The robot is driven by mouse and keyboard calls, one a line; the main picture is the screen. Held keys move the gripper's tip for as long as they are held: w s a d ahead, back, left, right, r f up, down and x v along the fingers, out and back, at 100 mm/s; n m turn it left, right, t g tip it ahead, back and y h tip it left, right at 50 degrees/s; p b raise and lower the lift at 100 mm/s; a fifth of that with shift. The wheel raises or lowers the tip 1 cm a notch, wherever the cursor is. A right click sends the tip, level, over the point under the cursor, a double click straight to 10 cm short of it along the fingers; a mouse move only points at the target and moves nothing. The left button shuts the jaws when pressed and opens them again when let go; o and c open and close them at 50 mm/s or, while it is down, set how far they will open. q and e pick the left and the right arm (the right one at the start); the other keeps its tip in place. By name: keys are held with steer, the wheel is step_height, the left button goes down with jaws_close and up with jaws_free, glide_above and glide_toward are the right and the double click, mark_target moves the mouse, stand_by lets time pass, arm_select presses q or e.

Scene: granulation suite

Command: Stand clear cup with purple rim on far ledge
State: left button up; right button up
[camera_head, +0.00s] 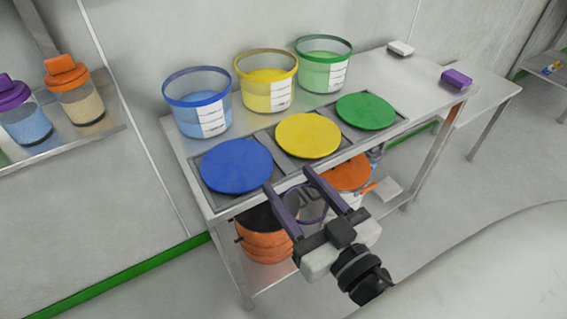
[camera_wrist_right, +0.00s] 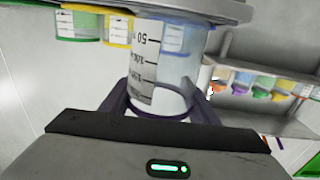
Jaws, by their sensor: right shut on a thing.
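The clear cup with a purple rim (camera_head: 312,212) is between the fingers of my right gripper (camera_head: 288,178), at the front edge of the steel bench. In the head view the fingers and wrist partly hide it. In the right wrist view, which is upside down, the cup (camera_wrist_right: 158,65) shows black graduation marks, and its purple rim lies near the fingers. The right gripper is shut on the cup, which looks roughly upright and empty. My left gripper is not in view. I cannot tell which surface is the far ledge.
The steel bench (camera_head: 412,82) holds blue (camera_head: 185,118), yellow (camera_head: 255,98) and green (camera_head: 315,78) buckets at the back. Blue, yellow and green lids lie in front. A purple block (camera_head: 456,79) and white block (camera_head: 400,48) lie at its right. A left wall shelf (camera_head: 103,131) holds jars.

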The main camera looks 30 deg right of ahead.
steer(key=shift+w+a, duration=0.1)
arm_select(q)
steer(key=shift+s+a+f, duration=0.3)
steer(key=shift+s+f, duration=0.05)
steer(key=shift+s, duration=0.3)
arm_select(e)
steer(key=shift+d+r, duration=0.1)
steer(key=shift+d, duration=0.1)
steer(key=shift+w, duration=0.1)
